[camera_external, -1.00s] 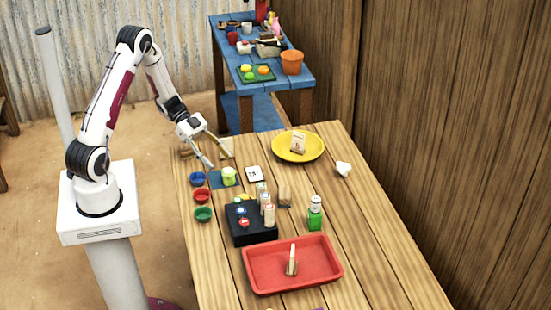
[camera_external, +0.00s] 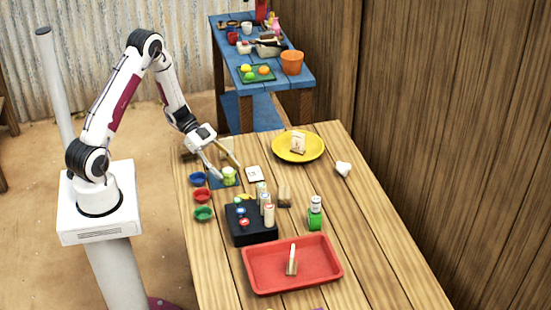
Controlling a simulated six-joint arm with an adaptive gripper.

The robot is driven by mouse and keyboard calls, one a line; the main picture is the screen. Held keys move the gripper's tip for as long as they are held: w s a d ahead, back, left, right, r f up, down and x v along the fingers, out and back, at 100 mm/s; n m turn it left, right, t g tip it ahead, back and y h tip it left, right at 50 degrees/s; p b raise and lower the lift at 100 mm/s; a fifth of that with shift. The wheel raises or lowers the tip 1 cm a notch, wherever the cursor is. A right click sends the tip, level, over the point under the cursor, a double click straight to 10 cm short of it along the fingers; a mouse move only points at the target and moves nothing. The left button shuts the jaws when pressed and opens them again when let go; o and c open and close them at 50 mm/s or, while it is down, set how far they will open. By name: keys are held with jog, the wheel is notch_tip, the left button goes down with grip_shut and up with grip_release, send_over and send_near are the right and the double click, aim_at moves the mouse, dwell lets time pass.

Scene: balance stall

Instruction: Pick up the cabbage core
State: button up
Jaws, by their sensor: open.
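A small light-green piece (camera_external: 229,175), which looks like the cabbage core, sits on a dark blue mat (camera_external: 216,183) near the left edge of the wooden table. My gripper (camera_external: 229,172) is open, its two fingers pointing down around or just above the green piece. One finger appears on its left and the other behind it to the right. I cannot tell whether either finger touches it.
Blue, red and green bowls (camera_external: 202,196) stand just left of the mat. A white card (camera_external: 254,173) lies right of it. A black box (camera_external: 250,222) with upright cylinders and a red tray (camera_external: 256,280) are nearer the camera. A yellow plate (camera_external: 280,150) lies behind.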

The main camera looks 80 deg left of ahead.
aim_at(225, 169)
jog(key=c, duration=1.2)
jog(key=shift+r, duration=0.1)
jog(key=shift+r, duration=4.95)
